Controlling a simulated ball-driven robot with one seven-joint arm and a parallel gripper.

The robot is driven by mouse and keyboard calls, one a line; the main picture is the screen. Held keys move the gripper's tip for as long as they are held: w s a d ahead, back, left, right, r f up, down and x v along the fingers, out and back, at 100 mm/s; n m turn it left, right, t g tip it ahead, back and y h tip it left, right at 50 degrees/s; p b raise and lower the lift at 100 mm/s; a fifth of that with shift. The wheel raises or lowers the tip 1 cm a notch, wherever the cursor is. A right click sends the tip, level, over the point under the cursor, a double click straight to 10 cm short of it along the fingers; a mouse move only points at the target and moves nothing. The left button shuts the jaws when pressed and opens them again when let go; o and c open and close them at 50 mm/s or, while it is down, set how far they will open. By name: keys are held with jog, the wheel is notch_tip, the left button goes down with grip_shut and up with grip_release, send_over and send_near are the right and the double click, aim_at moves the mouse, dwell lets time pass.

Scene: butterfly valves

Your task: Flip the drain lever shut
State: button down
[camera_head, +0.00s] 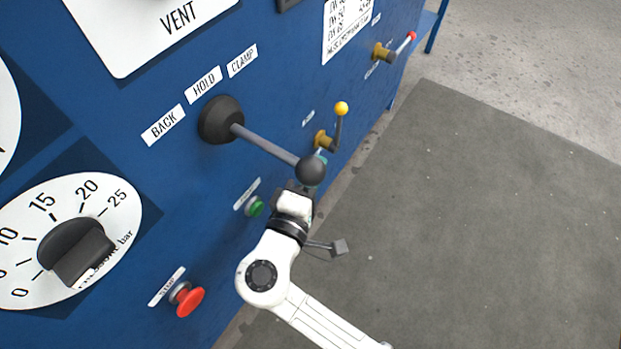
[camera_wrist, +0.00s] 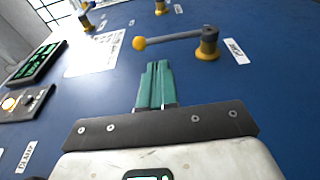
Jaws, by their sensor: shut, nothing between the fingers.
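The drain lever appears to be the small grey lever with a yellow ball knob (camera_head: 341,108) on a brass-coloured valve body. In the wrist view its grey arm (camera_wrist: 172,37) runs left from the yellow-based hub to the ball. A small white label sits right of the hub; its text is hard to read. My gripper (camera_wrist: 157,68) has its teal fingers together and empty, pointing toward the lever arm, with a visible gap below it. In the head view my gripper (camera_head: 322,160) is just below the valve, partly hidden behind the black ball of the large lever.
The large black-knobbed lever (camera_head: 268,146) juts from the blue panel (camera_head: 150,200) close to my gripper. A green button (camera_head: 255,207), a red stop button (camera_head: 188,300) and a red-tipped valve lever (camera_head: 398,46) are also on the panel. Open floor (camera_head: 480,210) lies to the right.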

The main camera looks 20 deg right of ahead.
aim_at(339, 123)
jog(key=b+x, duration=0.2)
jog(key=x, duration=0.7)
jog(key=shift+w+d+b, duration=0.1)
jog(key=shift+d+b, duration=0.05)
jog(key=shift+b, duration=0.15)
jog(key=shift+r+p, duration=0.15)
jog(key=shift+p, duration=0.2)
